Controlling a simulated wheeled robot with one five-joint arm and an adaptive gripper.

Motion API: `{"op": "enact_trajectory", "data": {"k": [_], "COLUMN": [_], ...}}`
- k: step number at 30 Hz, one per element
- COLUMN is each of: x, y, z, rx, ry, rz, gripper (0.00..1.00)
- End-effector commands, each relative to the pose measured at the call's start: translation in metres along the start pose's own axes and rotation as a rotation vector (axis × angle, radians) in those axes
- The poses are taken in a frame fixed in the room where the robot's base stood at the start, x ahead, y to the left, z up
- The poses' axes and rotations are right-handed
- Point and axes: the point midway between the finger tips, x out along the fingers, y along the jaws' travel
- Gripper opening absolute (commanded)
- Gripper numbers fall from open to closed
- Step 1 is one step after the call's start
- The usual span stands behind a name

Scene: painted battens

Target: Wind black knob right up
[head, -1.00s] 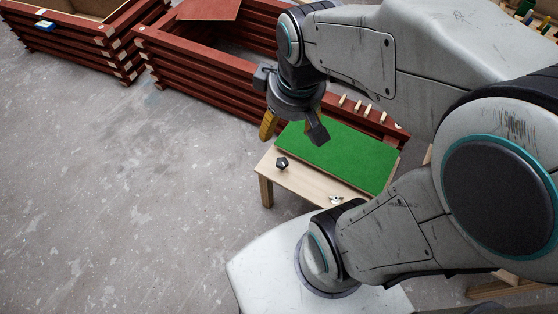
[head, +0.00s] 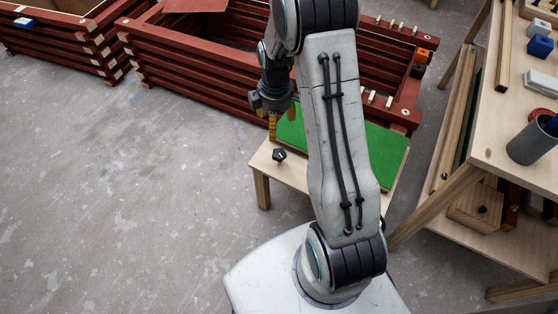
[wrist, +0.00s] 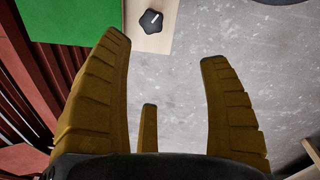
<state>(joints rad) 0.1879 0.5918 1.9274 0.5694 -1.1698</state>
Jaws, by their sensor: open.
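The black knob (head: 279,155) stands on the front left part of a low pale wooden table (head: 262,164). In the wrist view the knob (wrist: 151,21) is lobed, with a white pointer line that slants toward the upper right. My gripper (head: 272,128) is above the table's left side, close to the knob in the head view. In the wrist view my gripper (wrist: 162,48) has its yellow fingers wide apart with nothing between them. The knob lies beyond the fingertips, a little left of their middle. It is not touched there.
A green mat (head: 385,150) covers much of the table. Dark red stacked battens (head: 190,80) stand behind it. A workbench (head: 490,140) with a grey cup (head: 531,143) is at the right. The grey floor at the left is clear.

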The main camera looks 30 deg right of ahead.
Motion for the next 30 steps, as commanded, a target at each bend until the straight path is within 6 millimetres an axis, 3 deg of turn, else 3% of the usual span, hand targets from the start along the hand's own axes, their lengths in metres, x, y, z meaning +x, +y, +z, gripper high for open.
{"op": "enact_trajectory", "data": {"k": [1,3,9,30], "x": [0.031,0.056,0.105,0.185], "y": [0.004,0.009,0.016,0.015], "z": [0.002,0.004,0.009,0.012], "rx": [-0.031,-0.078,-0.171,-0.210], "ry": [-0.005,-0.009,-0.014,-0.016], "rz": [-0.012,-0.023,-0.044,-0.052], "gripper": [0.71,0.71,0.71,0.71]}}
